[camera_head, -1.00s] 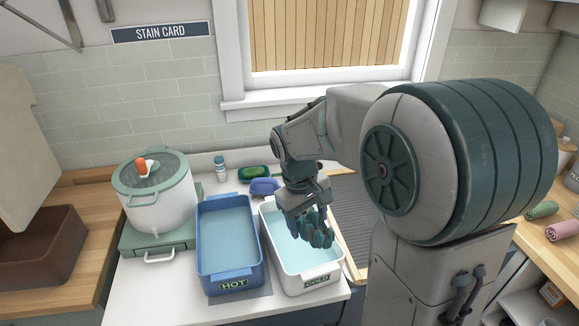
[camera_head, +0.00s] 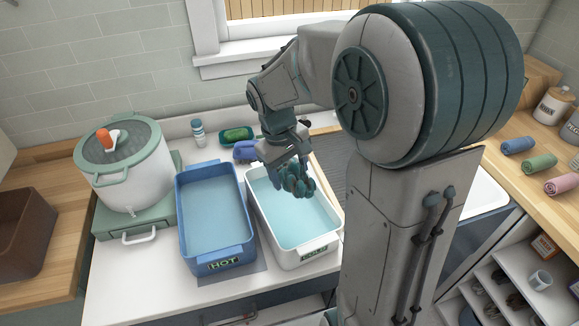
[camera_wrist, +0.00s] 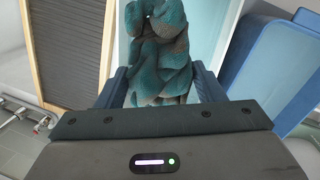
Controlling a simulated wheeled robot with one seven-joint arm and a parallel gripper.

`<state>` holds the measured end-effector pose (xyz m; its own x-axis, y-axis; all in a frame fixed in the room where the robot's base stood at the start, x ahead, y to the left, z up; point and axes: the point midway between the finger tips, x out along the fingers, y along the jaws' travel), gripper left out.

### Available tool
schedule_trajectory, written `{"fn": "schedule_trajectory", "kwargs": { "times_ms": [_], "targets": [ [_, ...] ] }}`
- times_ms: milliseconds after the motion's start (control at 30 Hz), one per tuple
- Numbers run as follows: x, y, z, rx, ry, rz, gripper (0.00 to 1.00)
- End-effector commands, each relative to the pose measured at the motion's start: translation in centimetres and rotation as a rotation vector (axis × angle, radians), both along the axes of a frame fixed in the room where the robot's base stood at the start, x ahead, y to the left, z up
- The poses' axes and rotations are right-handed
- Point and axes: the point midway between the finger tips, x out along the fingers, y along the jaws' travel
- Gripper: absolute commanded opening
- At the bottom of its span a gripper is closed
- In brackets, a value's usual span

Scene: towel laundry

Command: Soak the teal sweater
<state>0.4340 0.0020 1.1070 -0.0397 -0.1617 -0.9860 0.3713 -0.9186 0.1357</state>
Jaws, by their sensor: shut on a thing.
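The teal sweater (camera_head: 298,181) is a bunched, dark teal bundle with brownish patches. It also fills the top middle of the wrist view (camera_wrist: 157,55). My gripper (camera_head: 288,178) is shut on it, a blue finger on each side in the wrist view. The sweater hangs over the white basin marked COLD (camera_head: 329,243), which holds pale blue water (camera_head: 290,222). Whether its lower end touches the water I cannot tell. The blue basin marked HOT (camera_head: 218,262) stands just left, with water in it.
A white pot with a green lid (camera_head: 127,165) stands at the left. Rolled towels (camera_head: 538,163) lie far right.

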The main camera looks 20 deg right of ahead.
Motion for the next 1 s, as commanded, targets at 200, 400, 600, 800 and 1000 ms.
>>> {"fn": "schedule_trajectory", "kwargs": {
  "times_ms": [200, 400, 600, 800, 1000],
  "targets": [
    [0.0, -0.1, -3.2, 0.000, 0.000, -0.001, 0.31],
    [0.0, -0.1, -5.6, 0.000, 0.000, -0.001, 0.31],
    [0.0, -0.1, -7.2, 0.000, -0.001, -0.002, 0.31],
    [0.0, -0.1, -7.5, 0.000, -0.001, -0.002, 0.31],
    [0.0, -0.1, -7.4, 0.000, -0.001, -0.002, 0.71]
  ]
}}
